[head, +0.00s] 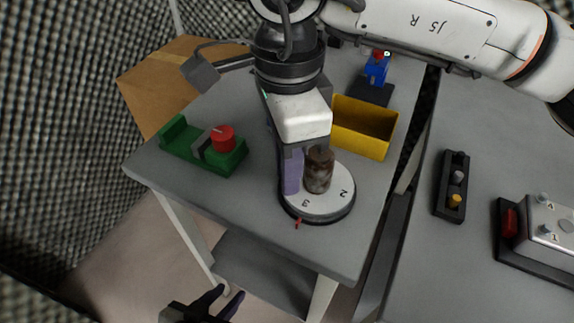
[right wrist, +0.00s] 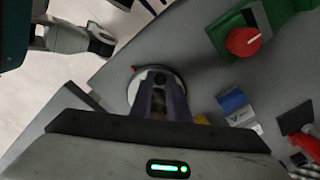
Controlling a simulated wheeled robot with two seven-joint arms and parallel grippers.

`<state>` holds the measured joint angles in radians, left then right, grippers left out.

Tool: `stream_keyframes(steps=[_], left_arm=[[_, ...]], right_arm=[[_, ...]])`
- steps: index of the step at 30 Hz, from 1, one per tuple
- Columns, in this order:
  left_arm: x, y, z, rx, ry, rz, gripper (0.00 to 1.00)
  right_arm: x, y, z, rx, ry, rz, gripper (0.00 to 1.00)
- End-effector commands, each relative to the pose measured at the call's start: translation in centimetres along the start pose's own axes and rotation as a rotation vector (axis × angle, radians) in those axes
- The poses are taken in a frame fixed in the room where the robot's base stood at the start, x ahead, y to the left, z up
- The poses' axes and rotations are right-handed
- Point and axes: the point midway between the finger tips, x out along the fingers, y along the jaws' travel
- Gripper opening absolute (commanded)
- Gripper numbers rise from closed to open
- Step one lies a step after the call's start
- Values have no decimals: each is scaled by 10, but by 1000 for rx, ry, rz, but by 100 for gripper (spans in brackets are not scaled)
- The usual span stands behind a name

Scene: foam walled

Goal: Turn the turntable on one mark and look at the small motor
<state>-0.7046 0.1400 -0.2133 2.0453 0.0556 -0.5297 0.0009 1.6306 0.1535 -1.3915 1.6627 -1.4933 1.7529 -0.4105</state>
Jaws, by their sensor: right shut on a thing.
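The white turntable (head: 322,207) sits near the table's front edge, numbers 3 and 2 showing. The 3 is closest to the red pointer (head: 297,223) at the rim. The small motor (head: 319,170), a brown mottled cylinder, stands upright on it. My right gripper (head: 291,185) reaches down from above beside the motor, at its left. In the right wrist view its purple fingers (right wrist: 161,85) close around a dark peg (right wrist: 160,78) on the turntable; the head view hides this peg behind the near finger. My left gripper (head: 223,302) is open and empty, below the table's front edge.
A green fixture with a red knob (head: 222,138) stands at left. A yellow bin (head: 365,127) and a blue device (head: 376,70) are behind the turntable. A cardboard box (head: 160,85) is at back left. The right table holds a black switch block (head: 454,187) and a control box (head: 548,222).

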Motion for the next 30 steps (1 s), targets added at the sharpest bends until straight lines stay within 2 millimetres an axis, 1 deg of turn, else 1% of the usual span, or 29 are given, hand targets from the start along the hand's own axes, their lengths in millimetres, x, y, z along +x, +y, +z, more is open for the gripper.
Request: stream_keyframes(steps=[20,21,23,24,30], left_arm=[[1,-1,-1,1,5,0,31],[1,-1,-1,1,5,-1,31],[1,-1,-2,2,6,0,31],[1,-1,-2,2,6,0,31],[1,-1,-2,2,7,0,31]], right_arm=[[-2,1,0,-32,-3,-3,0],[-2,1,0,-32,-3,-3,20],[-2,1,0,-31,-2,-3,30],[-1,1,0,-31,-2,-2,34],[-1,1,0,-31,-1,-1,34]])
